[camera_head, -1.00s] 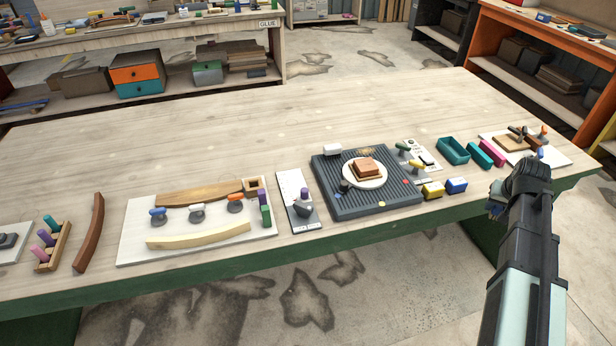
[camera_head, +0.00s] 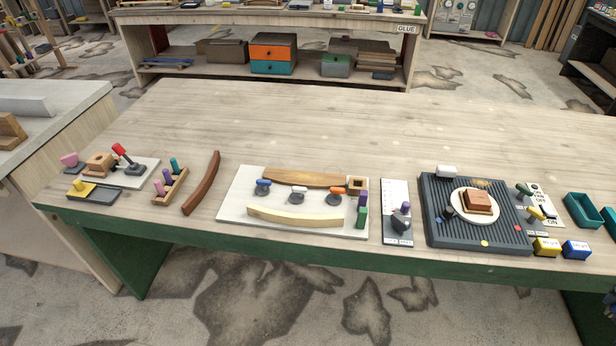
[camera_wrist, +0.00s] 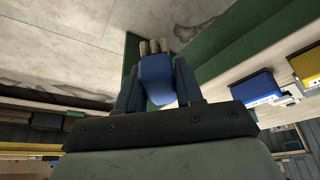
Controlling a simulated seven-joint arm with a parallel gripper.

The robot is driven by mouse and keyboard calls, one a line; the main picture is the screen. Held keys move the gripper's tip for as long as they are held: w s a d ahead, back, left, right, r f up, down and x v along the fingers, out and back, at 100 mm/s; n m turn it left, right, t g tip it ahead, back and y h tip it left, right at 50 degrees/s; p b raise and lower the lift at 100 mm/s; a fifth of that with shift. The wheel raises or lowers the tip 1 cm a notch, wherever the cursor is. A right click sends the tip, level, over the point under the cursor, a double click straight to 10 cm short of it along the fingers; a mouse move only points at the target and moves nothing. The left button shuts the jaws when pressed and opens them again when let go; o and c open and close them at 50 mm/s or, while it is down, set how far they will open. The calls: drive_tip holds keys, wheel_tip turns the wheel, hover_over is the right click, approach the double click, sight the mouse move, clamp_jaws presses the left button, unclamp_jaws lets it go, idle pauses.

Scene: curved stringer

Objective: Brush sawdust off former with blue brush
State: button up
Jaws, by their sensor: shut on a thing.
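My gripper (camera_wrist: 160,90) shows in the wrist view, shut on a blue brush (camera_wrist: 156,76) with pale bristle tufts at its far end. The gripper is out of the head view. In the head view a brown wooden piece with a curved edge (camera_head: 305,178), which looks like the former, lies along the back of a white board (camera_head: 233,212). A pale curved strip (camera_head: 295,217) lies in front of it, with several coloured-handled clamps between them. Sawdust on the former is too small to make out.
Right of the board are a grey panel with a purple-topped knob (camera_head: 399,220) and a dark ribbed mat (camera_head: 440,215) bearing a plate. A dark curved wood piece (camera_head: 201,183) and a peg rack (camera_head: 170,188) stand left. The back of the table is clear.

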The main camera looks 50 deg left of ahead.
idle(0.3)
drive_tip(key=a+r, duration=0.3)
drive_tip(key=a, duration=0.8)
drive_tip(key=w+a+r+n, duration=0.1)
drive_tip(key=a+r, duration=0.2)
drive_tip(key=a, duration=0.8)
drive_tip(key=w+a+r+n+y, duration=0.1)
drive_tip(key=a+r, duration=0.2)
drive_tip(key=a, duration=0.8)
drive_tip(key=shift+a, duration=0.35)
drive_tip(key=shift+n, duration=0.8)
drive_tip(key=s+a, duration=0.1)
drive_tip(key=a, duration=0.3)
drive_tip(key=s+a, duration=0.1)
drive_tip(key=a, duration=0.2)
drive_tip(key=s+a, duration=0.1)
drive_tip(key=a, duration=0.3)
drive_tip(key=shift+s+a+r, duration=0.35)
drive_tip(key=s+a+n+g+y, duration=0.15)
drive_tip(key=s+a+n, duration=0.35)
drive_tip(key=s+a, duration=3.3)
drive_tip(key=shift+y, duration=0.35)
drive_tip(key=shift+x, duration=2.7)
